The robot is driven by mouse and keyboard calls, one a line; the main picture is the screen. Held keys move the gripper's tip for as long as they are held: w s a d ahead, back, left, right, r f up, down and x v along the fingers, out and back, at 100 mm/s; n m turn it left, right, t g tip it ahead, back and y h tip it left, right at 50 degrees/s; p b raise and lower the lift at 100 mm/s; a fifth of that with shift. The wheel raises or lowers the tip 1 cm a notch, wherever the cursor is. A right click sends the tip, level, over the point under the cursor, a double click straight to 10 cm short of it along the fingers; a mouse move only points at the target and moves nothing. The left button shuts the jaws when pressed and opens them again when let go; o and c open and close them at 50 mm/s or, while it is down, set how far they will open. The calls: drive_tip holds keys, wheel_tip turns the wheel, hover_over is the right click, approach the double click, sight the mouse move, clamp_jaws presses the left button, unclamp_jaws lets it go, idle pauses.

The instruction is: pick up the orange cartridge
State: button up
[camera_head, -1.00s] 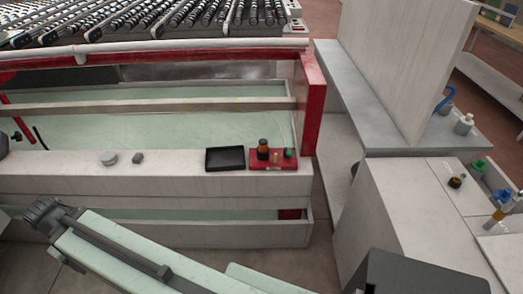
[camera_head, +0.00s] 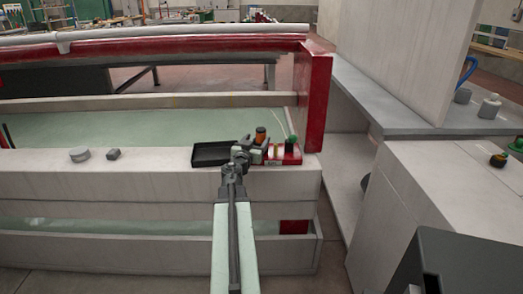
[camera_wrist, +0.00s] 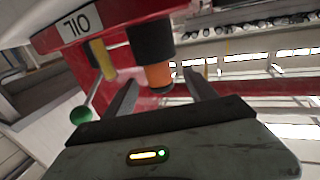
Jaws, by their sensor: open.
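The orange cartridge (camera_head: 261,134) stands at the red block (camera_head: 294,158) on the pale ledge. The wrist view, seen tilted, shows its orange part (camera_wrist: 159,76) with a wide black section (camera_wrist: 152,42) next to it. My gripper (camera_head: 250,150) is just in front of the cartridge and hides the lower part of it and some of the block. In the wrist view my gripper (camera_wrist: 160,82) is open, with one finger on each side of the cartridge near the tips. Gaps show between the fingers and the cartridge.
A black tray (camera_head: 208,154) lies just left of my gripper. A green knob (camera_head: 292,141) and a yellow peg (camera_wrist: 103,60) are close beside the cartridge. A red post (camera_head: 313,100) rises behind to the right. A round grey piece (camera_head: 79,154) and small block (camera_head: 113,154) lie farther left.

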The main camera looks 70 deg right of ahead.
drive_tip(key=d, duration=0.8)
drive_tip(key=shift+r, duration=0.15)
drive_tip(key=shift+a, duration=0.1)
clamp_jaws()
